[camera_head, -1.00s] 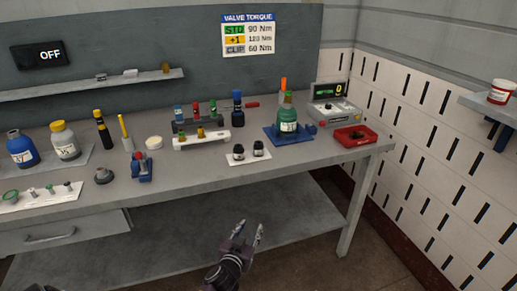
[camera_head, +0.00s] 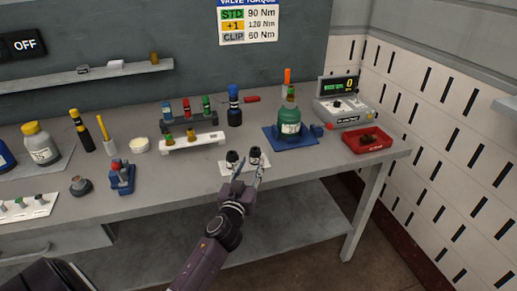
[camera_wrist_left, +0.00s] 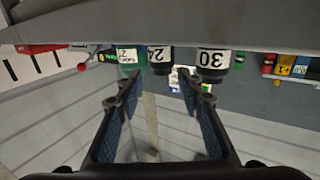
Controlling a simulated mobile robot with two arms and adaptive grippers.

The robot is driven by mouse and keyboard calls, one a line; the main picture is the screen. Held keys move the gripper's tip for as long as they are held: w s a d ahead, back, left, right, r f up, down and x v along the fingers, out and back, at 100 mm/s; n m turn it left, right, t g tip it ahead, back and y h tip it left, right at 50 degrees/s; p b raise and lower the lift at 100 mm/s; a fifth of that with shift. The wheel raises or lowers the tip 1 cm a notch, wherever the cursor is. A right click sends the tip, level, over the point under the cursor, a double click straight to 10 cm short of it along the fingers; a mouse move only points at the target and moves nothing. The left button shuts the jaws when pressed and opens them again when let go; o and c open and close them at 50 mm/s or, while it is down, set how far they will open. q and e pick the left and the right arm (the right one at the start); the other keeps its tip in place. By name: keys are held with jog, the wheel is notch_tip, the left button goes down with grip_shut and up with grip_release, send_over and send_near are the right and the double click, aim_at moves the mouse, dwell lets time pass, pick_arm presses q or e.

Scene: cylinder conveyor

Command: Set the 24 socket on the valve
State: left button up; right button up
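Two black sockets stand on a white mat (camera_head: 228,171) near the bench's front edge. In the left wrist view, which is upside down, one is labelled 24 (camera_wrist_left: 159,56) and the other 30 (camera_wrist_left: 213,61). The 24 socket (camera_head: 255,156) is on the right in the head view, the 30 socket (camera_head: 232,158) on the left. My left gripper (camera_head: 248,174) is open, just in front of the sockets; its fingertips (camera_wrist_left: 158,90) frame the 24 socket without gripping it. A green cylinder (camera_head: 289,124), valve (camera_head: 291,92) on top, stands upright right of them. My right gripper is not in view.
A blue base (camera_head: 272,138) carries the cylinder. A red tray (camera_head: 367,143) and a display unit (camera_head: 342,108) reading 0 stand farther right. A white rack (camera_head: 208,141) is behind left. A wall sign lists STD 90, +1 120 and CLIP 60 Nm.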

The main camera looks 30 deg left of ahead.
aim_at(254, 155)
pick_arm(q)
jog(key=x, duration=0.3)
jog(key=shift+w+a+r+p, duration=0.15)
jog(key=shift+r+p, duration=0.15)
jog(key=shift+p, duration=0.05)
jog(key=x, duration=0.3)
jog(key=shift+w+a+f, duration=0.1)
jog(key=shift+w+f, duration=0.15)
jog(key=shift+f, duration=0.05)
grip_shut()
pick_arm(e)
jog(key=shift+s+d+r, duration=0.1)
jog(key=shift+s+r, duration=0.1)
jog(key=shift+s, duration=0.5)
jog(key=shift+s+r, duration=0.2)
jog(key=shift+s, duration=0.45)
pick_arm(q)
jog(key=shift+r, duration=0.1)
